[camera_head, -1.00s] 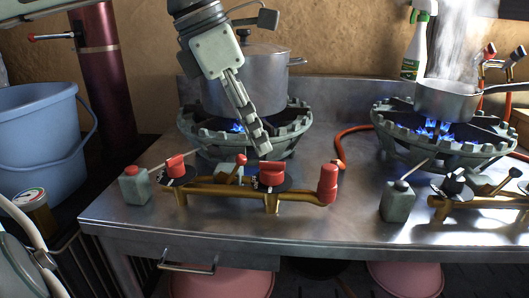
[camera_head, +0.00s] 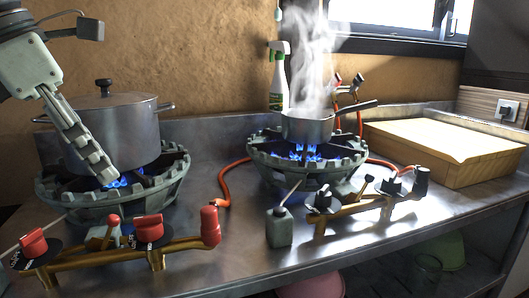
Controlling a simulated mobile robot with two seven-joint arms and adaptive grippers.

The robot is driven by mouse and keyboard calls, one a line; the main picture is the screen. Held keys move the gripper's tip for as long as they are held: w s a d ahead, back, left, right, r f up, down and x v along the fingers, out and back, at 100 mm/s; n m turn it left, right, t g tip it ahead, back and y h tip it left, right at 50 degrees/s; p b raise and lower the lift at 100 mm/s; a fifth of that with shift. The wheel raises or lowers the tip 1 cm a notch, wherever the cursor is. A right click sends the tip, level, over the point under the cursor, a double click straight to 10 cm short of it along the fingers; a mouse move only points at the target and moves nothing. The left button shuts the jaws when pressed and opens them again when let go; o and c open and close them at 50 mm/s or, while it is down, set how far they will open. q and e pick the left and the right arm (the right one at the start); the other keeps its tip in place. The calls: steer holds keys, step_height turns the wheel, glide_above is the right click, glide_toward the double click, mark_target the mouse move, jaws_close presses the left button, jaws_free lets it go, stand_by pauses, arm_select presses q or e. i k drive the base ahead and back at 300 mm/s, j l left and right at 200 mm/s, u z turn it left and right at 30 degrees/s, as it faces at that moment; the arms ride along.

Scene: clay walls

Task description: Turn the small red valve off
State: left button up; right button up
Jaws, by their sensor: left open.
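Brass pipework (camera_head: 185,247) on the steel counter carries a red knob (camera_head: 33,243) at the left and another red knob (camera_head: 149,228) in the middle, both on black dials. Between them is a small red-tipped lever (camera_head: 113,220), and a red cylinder (camera_head: 210,226) tops the right end. I cannot tell for certain which is the small red valve. My left gripper (camera_head: 104,172) points down in front of the left pot, above and behind this pipework. It is open and touches no valve. Its jaw gap is hard to see. My right gripper is out of view.
Blue flames burn under the large lidded pot (camera_head: 108,133) and the steaming saucepan (camera_head: 305,126). Black-knobbed brass pipework (camera_head: 345,222) and a grey-green can (camera_head: 279,228) stand at centre right. A spray bottle (camera_head: 278,85) stands behind; a yellowish box (camera_head: 455,160) is at right.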

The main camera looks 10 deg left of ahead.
mark_target(34, 244)
steer(key=k, duration=2)
